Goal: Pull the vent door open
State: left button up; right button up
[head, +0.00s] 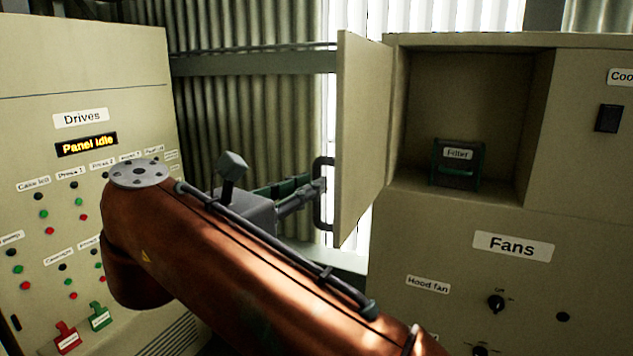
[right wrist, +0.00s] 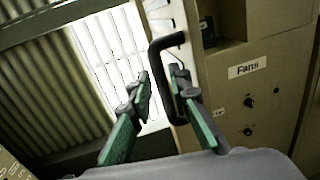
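The vent door (head: 362,135) is a beige panel at the left side of the cabinet opening. It stands swung out, and the compartment behind it shows. Its black bar handle (head: 319,200) is on the outer face; it also shows in the right wrist view (right wrist: 160,75). My right gripper (head: 318,188) is at the handle. In the right wrist view its two green-backed fingers (right wrist: 161,78) are apart, with the handle bar between them and a visible gap to the left finger. Whether the right finger touches the bar cannot be told. My left gripper is not in view.
A dark box labelled Filter (head: 457,163) sits inside the open compartment. The Fans panel (head: 513,246) with knobs is below it. The Drives panel (head: 85,119) stands at the left. A metal rail (head: 250,63) crosses the corrugated wall behind.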

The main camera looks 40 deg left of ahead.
jog(key=s, duration=0.9)
jog(key=shift+d, duration=0.25)
jog(key=shift+w, duration=0.1)
